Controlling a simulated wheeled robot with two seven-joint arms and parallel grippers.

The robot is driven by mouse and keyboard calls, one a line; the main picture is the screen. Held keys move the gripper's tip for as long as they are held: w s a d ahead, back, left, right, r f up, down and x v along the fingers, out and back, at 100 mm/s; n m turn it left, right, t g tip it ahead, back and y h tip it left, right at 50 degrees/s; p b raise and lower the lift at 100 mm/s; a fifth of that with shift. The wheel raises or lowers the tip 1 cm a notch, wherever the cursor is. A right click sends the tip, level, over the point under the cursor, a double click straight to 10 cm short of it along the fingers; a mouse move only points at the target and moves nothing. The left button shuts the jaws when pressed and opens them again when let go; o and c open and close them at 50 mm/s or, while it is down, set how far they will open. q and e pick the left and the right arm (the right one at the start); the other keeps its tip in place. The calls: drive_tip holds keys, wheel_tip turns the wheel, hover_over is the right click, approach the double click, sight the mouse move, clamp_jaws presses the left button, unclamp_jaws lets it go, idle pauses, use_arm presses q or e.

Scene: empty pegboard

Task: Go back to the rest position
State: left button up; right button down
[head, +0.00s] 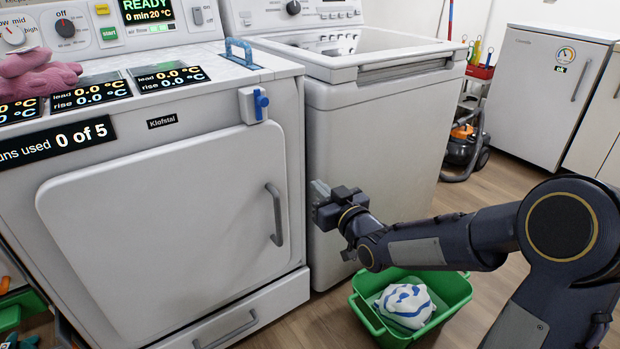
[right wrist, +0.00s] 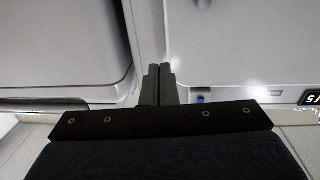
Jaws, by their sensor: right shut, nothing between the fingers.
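My right gripper (head: 320,188) is in front of the gap between the dryer and the washer, above the green basket. In the right wrist view its two fingers (right wrist: 158,82) are together with nothing between them. My right arm reaches in from the right side of the head view. My left gripper is in neither view.
The dryer (head: 160,220) has its door shut, with a grey handle (head: 274,215). The washer (head: 400,130) stands right of it. A green basket (head: 450,290) with a blue-and-white cloth (head: 405,303) is on the floor below my arm. A vacuum cleaner (head: 463,148) stands farther back.

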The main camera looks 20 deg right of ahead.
drive_tip(key=s+d+f+m+g+h, duration=0.1)
drive_tip(key=s+d+m+g, duration=0.15)
drive_tip(key=s, duration=0.65)
drive_tip(key=s+d+f+m+g+h, duration=0.15)
drive_tip(key=s+g, duration=0.25)
drive_tip(key=s, duration=0.4)
drive_tip(key=s+a+f+g+y+p, duration=0.1)
drive_tip(key=s+a+f+g, duration=0.15)
drive_tip(key=s, duration=0.65)
drive_tip(key=s+a+f+g+y, duration=0.1)
drive_tip(key=s+a+g, duration=0.15)
drive_tip(key=s, duration=0.55)
wheel_tip(320, 180, up, 34)
drive_tip(key=p, duration=3.4)
drive_tip(key=shift+d+r, duration=0.15)
drive_tip(key=shift+d, duration=0.25)
drive_tip(key=shift+g, duration=0.25)
